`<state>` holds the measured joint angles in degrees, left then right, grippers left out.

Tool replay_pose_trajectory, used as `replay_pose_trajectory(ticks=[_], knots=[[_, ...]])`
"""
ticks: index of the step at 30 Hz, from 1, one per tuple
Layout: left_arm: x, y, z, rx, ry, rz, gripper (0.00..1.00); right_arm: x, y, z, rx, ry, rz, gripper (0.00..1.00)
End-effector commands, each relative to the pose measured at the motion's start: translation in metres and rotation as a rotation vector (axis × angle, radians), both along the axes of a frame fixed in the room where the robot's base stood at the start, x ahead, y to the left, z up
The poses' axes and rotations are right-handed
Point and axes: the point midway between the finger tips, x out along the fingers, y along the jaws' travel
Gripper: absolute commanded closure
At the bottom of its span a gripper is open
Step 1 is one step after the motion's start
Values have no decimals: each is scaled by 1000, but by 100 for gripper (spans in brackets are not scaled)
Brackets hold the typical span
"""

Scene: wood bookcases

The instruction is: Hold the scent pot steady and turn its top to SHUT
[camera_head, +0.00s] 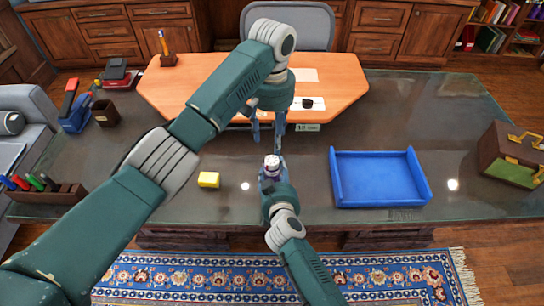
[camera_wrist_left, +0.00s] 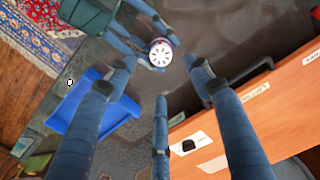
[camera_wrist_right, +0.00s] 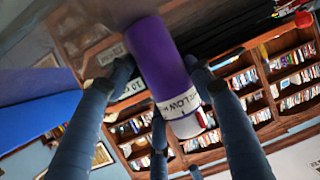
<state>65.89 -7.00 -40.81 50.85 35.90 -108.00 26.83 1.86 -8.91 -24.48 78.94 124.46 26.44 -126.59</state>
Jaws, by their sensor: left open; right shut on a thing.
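The scent pot (camera_head: 271,167) is purple with a white top and stands near the front middle of the desk. My right gripper (camera_head: 272,182) is shut around its body from the front. In the right wrist view the purple body (camera_wrist_right: 160,55) sits between my fingers, with a lettered white band and the white top (camera_wrist_right: 186,126). My left gripper (camera_head: 267,138) is open, above and behind the pot, apart from it. The left wrist view shows the white top (camera_wrist_left: 160,53) with dark radial marks, beyond my spread fingers. I cannot read its setting.
A blue tray (camera_head: 380,203) lies right of the pot and a yellow block (camera_head: 209,180) lies left. An orange desk panel (camera_head: 190,95) with a small black item (camera_head: 308,103) is behind. A pen holder (camera_head: 45,192) and a box (camera_head: 510,155) stand at the sides.

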Motion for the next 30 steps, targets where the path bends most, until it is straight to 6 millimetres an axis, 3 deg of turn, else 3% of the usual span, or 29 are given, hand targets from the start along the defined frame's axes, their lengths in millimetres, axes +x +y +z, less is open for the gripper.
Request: replay_pose_trajectory(ticks=[6,12,18,26,30], knots=[[0,1,-47,2,2,1,48,0,0,0,0,1,-1,81],[0,1,-78,1,0,1,48,0,0,0,0,1,-1,81],[0,1,-92,1,-2,0,48,0,0,0,0,1,-1,81],[1,1,-93,1,-2,0,48,0,0,0,0,1,-1,81],[1,1,-93,1,-2,-1,72,0,0,0,0,1,-1,81]])
